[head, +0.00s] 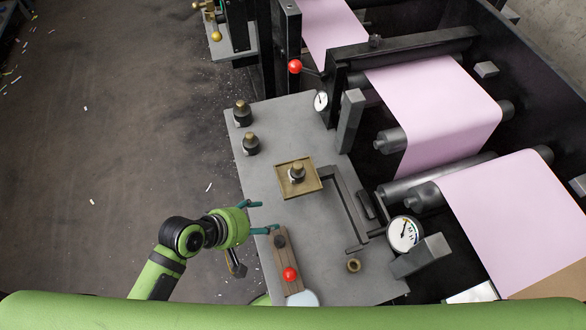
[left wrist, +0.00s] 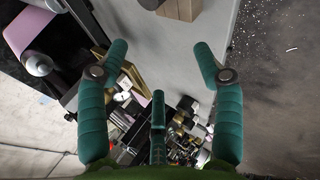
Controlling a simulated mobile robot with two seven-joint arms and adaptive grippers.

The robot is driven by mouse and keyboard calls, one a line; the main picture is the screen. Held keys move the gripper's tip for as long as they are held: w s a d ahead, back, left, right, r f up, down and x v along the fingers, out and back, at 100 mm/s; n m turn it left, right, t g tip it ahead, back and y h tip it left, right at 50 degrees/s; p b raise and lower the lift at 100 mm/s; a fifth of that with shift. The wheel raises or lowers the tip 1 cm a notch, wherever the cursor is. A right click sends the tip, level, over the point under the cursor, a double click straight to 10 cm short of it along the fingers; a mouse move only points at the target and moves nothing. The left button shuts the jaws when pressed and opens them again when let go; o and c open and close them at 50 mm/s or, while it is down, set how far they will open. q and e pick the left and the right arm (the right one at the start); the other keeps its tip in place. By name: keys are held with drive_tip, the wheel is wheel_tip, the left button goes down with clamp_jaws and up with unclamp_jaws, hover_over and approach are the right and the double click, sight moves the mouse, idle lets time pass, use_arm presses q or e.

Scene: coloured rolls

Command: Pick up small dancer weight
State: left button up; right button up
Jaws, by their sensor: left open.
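Three dark weights with brass knobs stand on the grey table (head: 235,170) in the head view. One weight (head: 242,113) is at the far left corner, another (head: 250,145) just in front of it, and a third (head: 297,174) stands in a square brass tray (head: 312,187). I cannot tell for sure which is the small dancer weight. My left gripper (head: 266,216) is open and empty at the table's left edge, in front of and apart from the weights. Its spread fingers also show in the left wrist view (left wrist: 160,60). My right gripper is not in view.
A wooden strip (head: 283,259) with a dark knob and a red ball (head: 290,274) lies close to my left gripper. A brass ring (head: 354,265), a dial gauge (head: 404,234) and rollers with pink web (head: 440,105) are to the right.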

use_arm(q)
drive_tip(key=w+d+r+n+h, duration=0.2)
drive_tip(key=d+r+n+h, duration=0.15)
drive_tip(key=n, duration=0.25)
drive_tip(key=n+t, duration=0.3)
drive_tip(key=n, duration=0.9)
approach(292, 169)
drive_tip(key=w+d, duration=0.1)
drive_tip(key=w, duration=0.1)
drive_tip(key=shift+h, duration=0.45)
drive_tip(key=x, duration=0.3)
drive_tip(key=s+p+x, duration=0.1)
drive_tip(key=x, duration=0.1)
drive_tip(key=shift+w+d+f, duration=0.15)
drive_tip(key=shift+w+d, duration=0.05)
drive_tip(key=shift+d, duration=0.3)
drive_tip(key=shift+w+d+f, duration=0.2)
drive_tip(key=shift+d, duration=0.1)
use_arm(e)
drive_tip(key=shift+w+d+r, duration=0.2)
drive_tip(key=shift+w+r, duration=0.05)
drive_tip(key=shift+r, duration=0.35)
use_arm(q)
drive_tip(key=shift+r, duration=0.1)
clamp_jaws()
